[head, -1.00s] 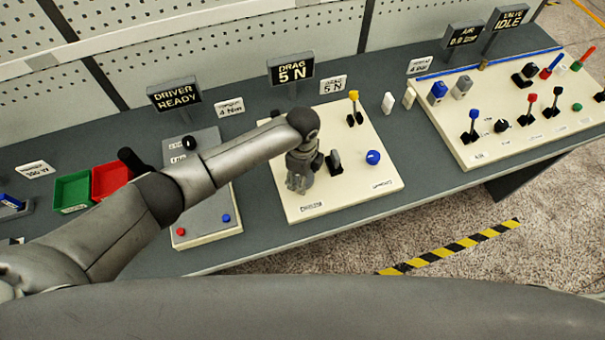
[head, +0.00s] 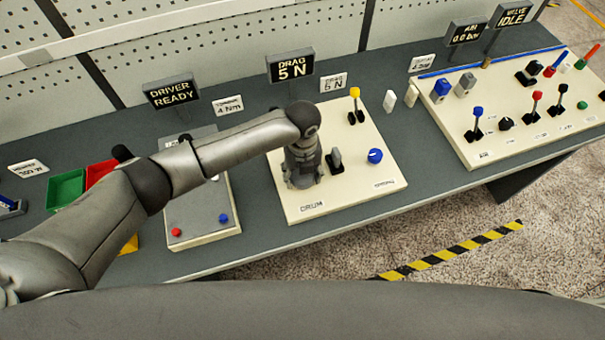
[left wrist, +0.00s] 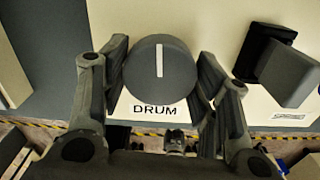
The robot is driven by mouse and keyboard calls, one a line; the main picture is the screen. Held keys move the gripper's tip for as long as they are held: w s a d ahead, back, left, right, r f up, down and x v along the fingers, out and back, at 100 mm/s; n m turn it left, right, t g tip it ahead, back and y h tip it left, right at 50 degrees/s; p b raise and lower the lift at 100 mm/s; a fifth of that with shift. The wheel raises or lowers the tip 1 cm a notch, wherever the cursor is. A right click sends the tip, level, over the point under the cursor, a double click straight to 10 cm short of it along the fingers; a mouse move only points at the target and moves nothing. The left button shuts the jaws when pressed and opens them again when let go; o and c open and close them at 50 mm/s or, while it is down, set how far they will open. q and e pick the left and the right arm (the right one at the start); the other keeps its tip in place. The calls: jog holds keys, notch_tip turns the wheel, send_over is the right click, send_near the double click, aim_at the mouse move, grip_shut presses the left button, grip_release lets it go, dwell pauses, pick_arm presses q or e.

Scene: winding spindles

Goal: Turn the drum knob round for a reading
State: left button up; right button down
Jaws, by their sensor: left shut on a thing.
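The drum knob (left wrist: 160,80) is a round dark grey knob with a white pointer line, seen in the left wrist view. Its line points straight up in that picture, away from the DRUM label (left wrist: 157,108). My left gripper (left wrist: 162,85) has one finger on each side of the knob and is shut on it. In the head view my left gripper (head: 304,178) points down at the cream panel (head: 350,200), and it hides the knob there. The DRAG display (head: 291,67) behind the panel reads 5 N. My right gripper is not in view.
A dark grey lever block (head: 335,160) stands close to the right of my left gripper. A blue knob (head: 375,156) and a yellow-topped lever (head: 355,105) are on the same panel. Another panel (head: 520,140) with several levers is at the right.

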pick_arm(q)
jog(key=m+b, duration=0.1)
jog(key=m, duration=0.4)
jog(key=shift+b, duration=0.35)
jog(key=shift+w, duration=0.1)
dwell(0.3)
jog(key=o, duration=1)
notch_tip(320, 180, up, 12)
dwell(0.5)
